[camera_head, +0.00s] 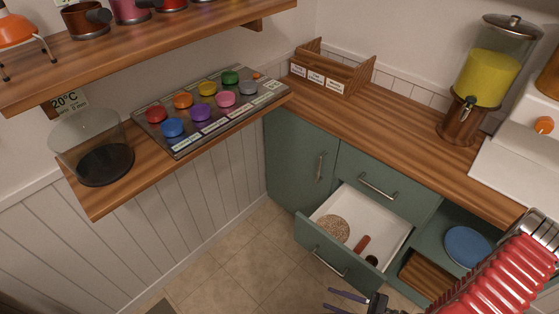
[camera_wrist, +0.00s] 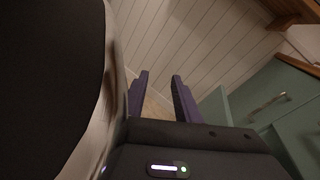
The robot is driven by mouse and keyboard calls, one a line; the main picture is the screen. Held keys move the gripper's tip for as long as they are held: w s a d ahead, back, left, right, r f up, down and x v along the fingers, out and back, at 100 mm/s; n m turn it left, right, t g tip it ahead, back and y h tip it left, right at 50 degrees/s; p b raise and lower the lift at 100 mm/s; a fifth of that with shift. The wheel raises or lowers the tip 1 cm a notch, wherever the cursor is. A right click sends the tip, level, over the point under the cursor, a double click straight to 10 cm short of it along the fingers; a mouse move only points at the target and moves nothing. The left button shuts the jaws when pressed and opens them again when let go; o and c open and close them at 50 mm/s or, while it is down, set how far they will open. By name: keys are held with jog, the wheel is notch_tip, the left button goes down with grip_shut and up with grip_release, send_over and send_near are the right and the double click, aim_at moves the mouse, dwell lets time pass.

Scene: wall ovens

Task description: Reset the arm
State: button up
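My gripper (camera_head: 348,301) shows at the bottom of the head view, with two purple fingers spread apart and nothing between them. In the wrist view the fingers of my gripper (camera_wrist: 160,95) are also apart, with white panelling and a bit of floor beyond. My red ribbed arm comes in from the lower right of the head view. My gripper is in front of and below the open drawer (camera_head: 318,249) and appears apart from it. A dark rounded shape fills the left of the wrist view; I cannot tell what it is.
The open drawer holds a round speckled item (camera_head: 332,229) and a red-handled tool (camera_head: 361,245). A blue plate (camera_head: 467,247) lies in the open cabinet at right. A drink dispenser (camera_head: 487,78) stands on the counter (camera_head: 400,125). A shelf at left holds a tray of coloured knobs (camera_head: 262,98). The floor (camera_head: 225,265) is clear.

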jog(key=d+r+n+g+h, duration=0.3)
jog(key=r+n+g+h, duration=0.25)
jog(key=r, duration=0.75)
jog(key=d+r+n+g+h, duration=0.45)
jog(key=r+n, duration=0.25)
jog(key=r, duration=0.5)
jog(key=a+r+n+t+h, duration=0.2)
jog(key=a+r+n+t, duration=0.1)
jog(key=r, duration=0.7)
jog(key=w+a+r+n+t+h, duration=0.1)
jog(key=a+r+t, duration=0.4)
jog(key=r, duration=0.6)
jog(key=shift+w+a+n+h, duration=0.25)
jog(key=shift+a+n+h, duration=0.3)
jog(key=shift+n, duration=0.5)
jog(key=shift+d, duration=0.1)
